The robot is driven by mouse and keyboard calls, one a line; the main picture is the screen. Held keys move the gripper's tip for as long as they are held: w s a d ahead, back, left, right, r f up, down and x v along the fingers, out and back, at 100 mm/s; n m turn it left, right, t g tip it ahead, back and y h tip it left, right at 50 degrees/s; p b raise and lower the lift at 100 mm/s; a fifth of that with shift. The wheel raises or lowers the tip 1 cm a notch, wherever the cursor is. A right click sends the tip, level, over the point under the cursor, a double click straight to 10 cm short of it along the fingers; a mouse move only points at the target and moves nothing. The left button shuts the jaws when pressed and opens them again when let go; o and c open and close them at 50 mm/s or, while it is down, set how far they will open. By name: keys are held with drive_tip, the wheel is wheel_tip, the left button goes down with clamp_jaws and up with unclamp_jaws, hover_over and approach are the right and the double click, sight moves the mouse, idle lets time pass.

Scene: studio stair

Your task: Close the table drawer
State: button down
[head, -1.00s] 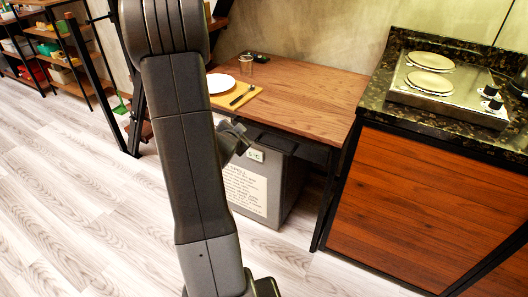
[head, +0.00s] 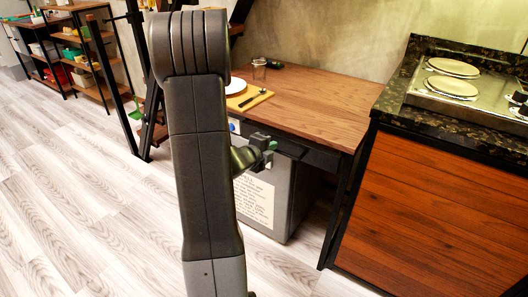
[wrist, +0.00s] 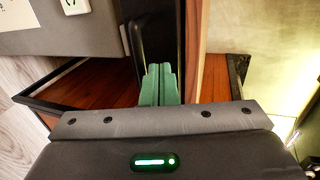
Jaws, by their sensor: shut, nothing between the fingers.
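The wooden table (head: 320,103) stands against the wall. Its dark drawer front (head: 308,152) lies just under the near edge of the top. How far the drawer stands out is unclear, since my arm and gripper cover its left part. My gripper (head: 270,147), with green fingers, is in front of the drawer's left part. In the wrist view the green fingers (wrist: 160,84) are together and empty, pointing at a dark upright strip (wrist: 155,40) that seems to be the drawer front. Whether they touch it I cannot tell.
A grey cabinet (head: 281,195) with a paper sign stands under the table. A counter with a stove (head: 470,90) stands at right. The floor at left is clear.

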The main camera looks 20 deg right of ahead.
sight(280, 139)
drive_tip(key=shift+x, duration=1.4)
drive_tip(key=w+d, duration=0.3)
drive_tip(key=shift+d+b, duration=0.15)
drive_tip(key=shift+b, duration=0.15)
